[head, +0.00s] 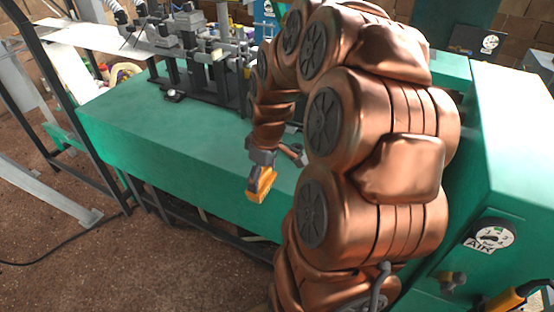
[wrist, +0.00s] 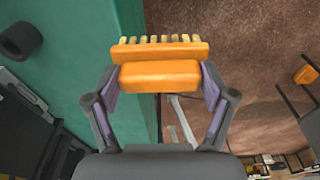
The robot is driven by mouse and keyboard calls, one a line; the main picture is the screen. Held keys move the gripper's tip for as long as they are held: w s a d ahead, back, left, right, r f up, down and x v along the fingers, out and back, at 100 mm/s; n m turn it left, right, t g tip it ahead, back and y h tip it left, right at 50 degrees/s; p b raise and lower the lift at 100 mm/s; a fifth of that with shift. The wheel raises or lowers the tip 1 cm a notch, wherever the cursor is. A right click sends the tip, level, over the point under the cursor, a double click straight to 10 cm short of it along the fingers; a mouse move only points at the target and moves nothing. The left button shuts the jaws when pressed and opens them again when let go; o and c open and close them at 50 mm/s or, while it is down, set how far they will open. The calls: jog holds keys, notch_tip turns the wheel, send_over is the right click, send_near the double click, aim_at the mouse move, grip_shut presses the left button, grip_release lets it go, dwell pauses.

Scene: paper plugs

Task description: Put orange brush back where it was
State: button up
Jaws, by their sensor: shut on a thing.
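The orange brush (head: 262,184) is a block with a row of bristles. My gripper (wrist: 160,82) is shut on it, with one finger at each end of the block, as the wrist view shows. In the wrist view the brush (wrist: 160,74) lies across the fingers with its bristles at the far side. In the head view my gripper (head: 261,168) holds it in the air by the front edge of the green bench (head: 150,125). Part of the bench is hidden behind my arm.
A black metal fixture (head: 215,60) stands at the back of the bench. The bench top left of my arm is mostly clear. A green cabinet with an AIR dial (head: 490,235) stands at the right. Brown floor (head: 150,260) lies in front.

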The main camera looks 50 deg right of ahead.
jog(key=w+d+p, duration=0.1)
jog(key=w+d, duration=0.1)
jog(key=d, duration=0.2)
jog(key=w+d+f, duration=0.1)
jog(key=w+d, duration=0.1)
jog(key=d, duration=0.2)
jog(key=w+d+p, duration=0.1)
jog(key=w+d, duration=0.1)
jog(key=d, duration=0.1)
jog(key=shift+d+f+p, duration=0.15)
jog(key=shift+d+p, duration=0.15)
jog(key=shift+d, duration=0.1)
jog(key=shift+d+f, duration=0.15)
jog(key=shift+f, duration=0.05)
jog(key=shift+f+p, duration=0.55)
jog(key=shift+f, duration=1.05)
jog(key=shift+f, duration=0.15)
jog(key=o, duration=1.2)
jog(key=shift+c, duration=0.2)
